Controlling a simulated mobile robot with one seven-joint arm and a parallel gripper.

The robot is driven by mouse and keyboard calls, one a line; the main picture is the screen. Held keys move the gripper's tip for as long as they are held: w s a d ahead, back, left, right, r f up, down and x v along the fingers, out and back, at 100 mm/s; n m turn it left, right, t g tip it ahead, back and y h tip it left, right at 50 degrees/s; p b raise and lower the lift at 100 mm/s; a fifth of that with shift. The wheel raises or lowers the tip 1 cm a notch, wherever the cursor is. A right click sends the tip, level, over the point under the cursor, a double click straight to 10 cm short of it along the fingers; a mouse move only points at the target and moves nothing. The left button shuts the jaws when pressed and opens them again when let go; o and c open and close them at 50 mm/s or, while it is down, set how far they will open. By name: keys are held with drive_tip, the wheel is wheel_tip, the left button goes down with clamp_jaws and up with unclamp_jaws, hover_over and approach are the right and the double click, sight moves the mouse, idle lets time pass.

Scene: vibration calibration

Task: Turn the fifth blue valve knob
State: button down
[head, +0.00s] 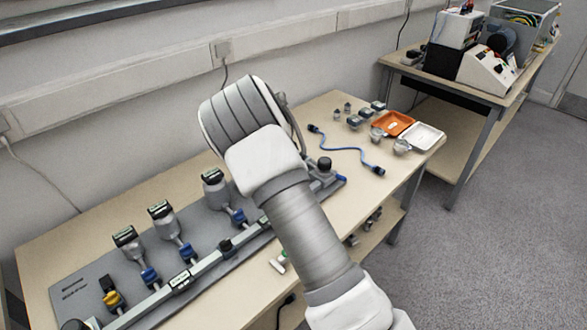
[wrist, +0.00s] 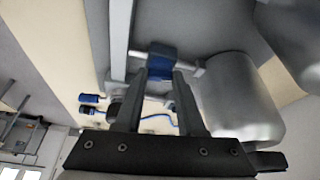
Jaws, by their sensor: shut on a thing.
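In the wrist view my gripper (wrist: 160,77) has a finger on each side of a blue valve knob (wrist: 162,62) and is shut on it. The knob sits on a grey pipe fitting beside a large grey cylinder (wrist: 238,98). In the head view my arm hides the gripper and this knob. Three other blue knobs show there along the rail, at left (head: 150,275), middle (head: 187,253) and right (head: 238,216). A yellow knob (head: 113,299) is at the near left end. I cannot tell the held knob's place in the row.
The knobs and several grey gauges (head: 166,218) stand on a grey board (head: 72,290) on a wooden table (head: 310,118). A blue cable (head: 345,148), an orange tray (head: 392,123) and a white tray (head: 422,137) lie at its right. A second bench (head: 460,92) stands beyond.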

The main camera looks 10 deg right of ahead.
drive_tip(key=shift+m+g+h+p, duration=0.3)
drive_tip(key=shift+m, duration=0.8)
drive_tip(key=c, duration=0.5)
unclamp_jaws()
drive_tip(key=p+v, duration=0.2)
drive_tip(key=v, duration=1.5)
drive_tip(key=shift+w+a+r, duration=0.1)
drive_tip(key=shift+r, duration=0.1)
drive_tip(key=shift+r, duration=0.1)
